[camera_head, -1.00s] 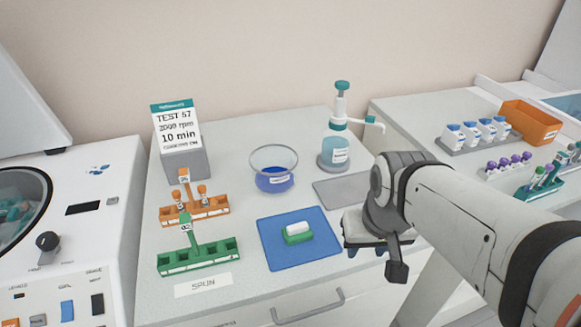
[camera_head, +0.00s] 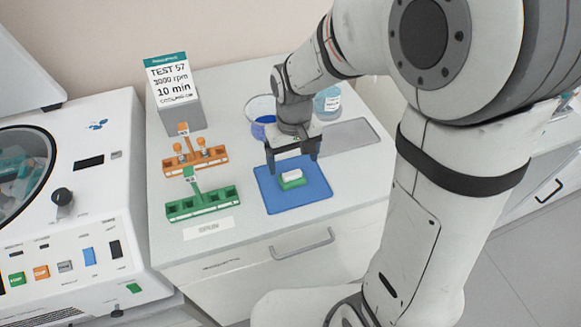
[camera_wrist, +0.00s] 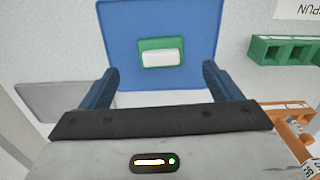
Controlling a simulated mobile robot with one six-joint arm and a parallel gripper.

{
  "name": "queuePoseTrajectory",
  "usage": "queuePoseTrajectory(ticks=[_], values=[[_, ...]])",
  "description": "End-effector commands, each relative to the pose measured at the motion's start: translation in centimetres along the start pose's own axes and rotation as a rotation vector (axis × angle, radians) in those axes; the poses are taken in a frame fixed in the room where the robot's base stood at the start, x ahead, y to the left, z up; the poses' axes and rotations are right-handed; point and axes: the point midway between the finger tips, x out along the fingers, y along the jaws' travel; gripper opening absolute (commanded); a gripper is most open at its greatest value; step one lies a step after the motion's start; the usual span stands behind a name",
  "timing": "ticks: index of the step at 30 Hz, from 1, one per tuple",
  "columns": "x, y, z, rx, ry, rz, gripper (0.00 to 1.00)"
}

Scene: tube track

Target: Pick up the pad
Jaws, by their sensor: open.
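The pad (camera_head: 291,179) is a small block, green below and white on top. It lies on the blue mat (camera_head: 312,200) on the white bench. In the wrist view the pad (camera_wrist: 161,53) lies on the blue mat (camera_wrist: 120,30), ahead of and between the fingers. My gripper (camera_head: 293,169) is open and empty, pointing down over the far part of the mat, behind and above the pad. In the wrist view my gripper (camera_wrist: 160,82) shows its two dark fingers well apart, wider than the pad. The fingers do not appear to touch it.
A green rack (camera_head: 203,204) and an orange rack (camera_head: 195,158) stand left of the mat. A grey tray (camera_head: 347,136) lies at right. A centrifuge (camera_head: 95,193) stands far left.

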Motion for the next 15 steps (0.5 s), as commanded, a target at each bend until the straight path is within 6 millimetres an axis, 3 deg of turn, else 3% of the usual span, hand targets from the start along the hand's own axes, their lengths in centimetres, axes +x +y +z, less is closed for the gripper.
queuePoseTrajectory(ticks=[15], values=[[6.1, -0.2, -0.4, 0.000, -0.002, 0.000, 0.85]])
